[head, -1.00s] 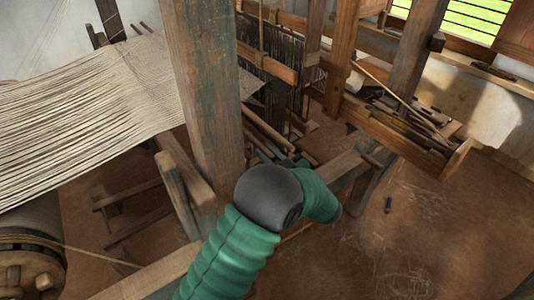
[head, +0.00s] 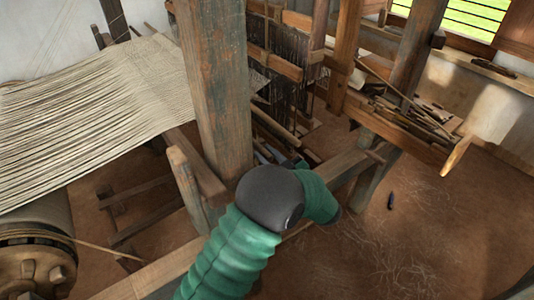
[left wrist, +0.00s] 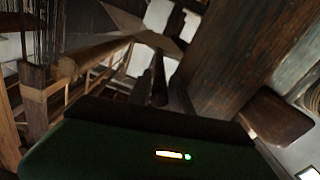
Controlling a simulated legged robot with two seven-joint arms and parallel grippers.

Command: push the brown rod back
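A brown round rod (left wrist: 95,53) with a blunt near end shows left of centre in the left wrist view. In the head view, brown rods (head: 274,126) lie low between the loom posts; I cannot tell for certain which one is the same rod. My left arm, green with a grey joint, reaches over a beam toward them. Its gripper (head: 297,163) is mostly hidden behind the joint. In the left wrist view the dark fingers (left wrist: 168,88) are dim, and the rod's end appears left of them. I cannot tell whether they touch it. My right gripper is not in view.
A thick worn post (head: 215,95) stands just left of my arm. A low beam (head: 345,168) runs past the arm. White warp threads (head: 90,95) stretch at left. A tool-filled wooden trough (head: 400,135) is at right. The floor at lower right is mostly clear.

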